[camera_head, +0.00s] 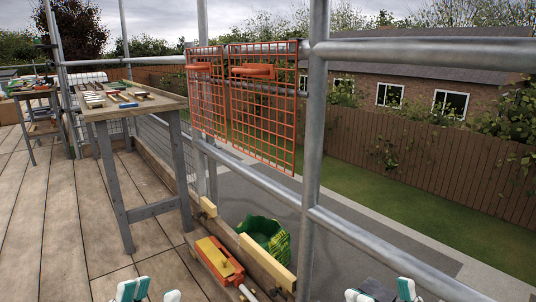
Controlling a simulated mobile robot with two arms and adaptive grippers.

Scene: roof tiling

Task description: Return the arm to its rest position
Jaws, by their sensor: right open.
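My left gripper (150,293) shows at the bottom edge, left of centre, over the plank deck. Its white and teal fingertips are apart and nothing shows between them. My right gripper (382,294) shows at the bottom edge, right of centre, in front of the scaffold rail. Its fingertips are apart too, with a dark part of it between them and no held object in sight. Only the tips of both grippers are in view; the rest of both arms is below the frame.
A wooden table (155,104) with several small pieces stands at left. An orange-yellow tool (215,259) lies on the deck's edge near a green tub (262,232). Scaffold poles (315,130) and orange mesh panels (262,110) line the right side. The plank deck (50,230) is clear at left.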

